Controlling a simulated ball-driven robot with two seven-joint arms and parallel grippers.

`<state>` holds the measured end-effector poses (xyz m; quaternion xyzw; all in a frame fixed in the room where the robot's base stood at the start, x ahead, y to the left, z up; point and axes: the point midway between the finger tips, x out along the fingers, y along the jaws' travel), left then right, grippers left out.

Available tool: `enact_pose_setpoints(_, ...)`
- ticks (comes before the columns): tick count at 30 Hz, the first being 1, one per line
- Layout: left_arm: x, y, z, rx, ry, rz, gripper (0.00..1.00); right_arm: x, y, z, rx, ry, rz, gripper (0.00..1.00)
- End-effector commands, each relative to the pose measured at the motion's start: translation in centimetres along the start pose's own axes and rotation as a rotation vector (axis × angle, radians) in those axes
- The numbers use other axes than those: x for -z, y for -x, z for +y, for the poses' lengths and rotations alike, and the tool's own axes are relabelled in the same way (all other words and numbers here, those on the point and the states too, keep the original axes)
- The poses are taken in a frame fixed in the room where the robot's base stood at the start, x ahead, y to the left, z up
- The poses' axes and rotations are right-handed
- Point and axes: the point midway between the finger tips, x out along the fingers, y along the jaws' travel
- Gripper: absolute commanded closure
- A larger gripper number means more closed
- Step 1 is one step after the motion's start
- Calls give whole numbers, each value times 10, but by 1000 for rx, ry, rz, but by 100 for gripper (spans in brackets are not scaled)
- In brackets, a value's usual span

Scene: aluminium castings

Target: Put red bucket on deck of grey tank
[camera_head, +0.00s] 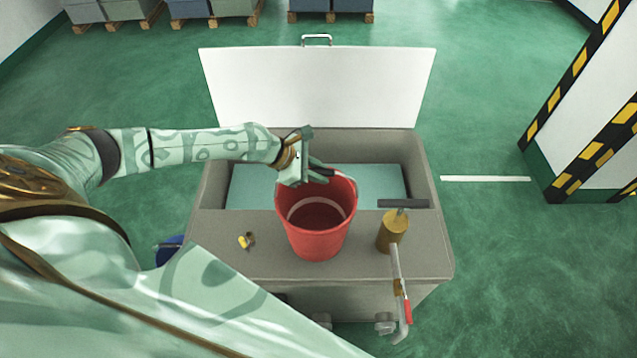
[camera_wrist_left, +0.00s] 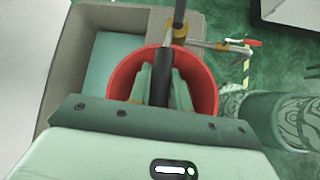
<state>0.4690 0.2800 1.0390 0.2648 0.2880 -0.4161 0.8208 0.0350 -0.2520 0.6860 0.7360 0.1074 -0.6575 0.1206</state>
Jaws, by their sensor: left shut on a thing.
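The red bucket (camera_head: 316,240) is upright at the front deck of the grey tank (camera_head: 275,262); I cannot tell whether its base touches the deck. My left gripper (camera_head: 318,175) is at the bucket's back rim, shut on its handle. In the left wrist view, the fingers (camera_wrist_left: 162,88) close around a dark grip above the mouth of the red bucket (camera_wrist_left: 207,90). The tank's well behind the deck holds pale teal liquid or a panel (camera_head: 385,182). My right gripper is not in view.
A brass valve with a dark T-handle (camera_head: 393,230) and a pipe with a red lever (camera_head: 402,290) stand right of the bucket. A small yellow fitting (camera_head: 247,241) is on the deck at left. A white lid (camera_head: 318,90) stands open behind. A striped pillar (camera_head: 590,110) is at right.

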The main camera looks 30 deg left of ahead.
Motion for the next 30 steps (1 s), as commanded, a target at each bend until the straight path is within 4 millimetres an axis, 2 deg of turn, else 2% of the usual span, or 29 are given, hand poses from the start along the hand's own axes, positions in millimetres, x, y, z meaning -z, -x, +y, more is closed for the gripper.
enact_pose_setpoints(6,20,-21,-6,0,1,0,100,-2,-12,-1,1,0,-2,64)
enact_pose_setpoints(18,24,-24,-6,0,0,0,100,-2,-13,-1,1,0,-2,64)
enact_pose_setpoints(19,24,-23,-7,1,0,1,72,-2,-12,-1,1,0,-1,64)
enact_pose_setpoints(21,24,-23,-7,1,0,1,59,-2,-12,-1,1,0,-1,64)
enact_pose_setpoints(30,21,-21,-6,0,-1,1,59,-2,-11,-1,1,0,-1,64)
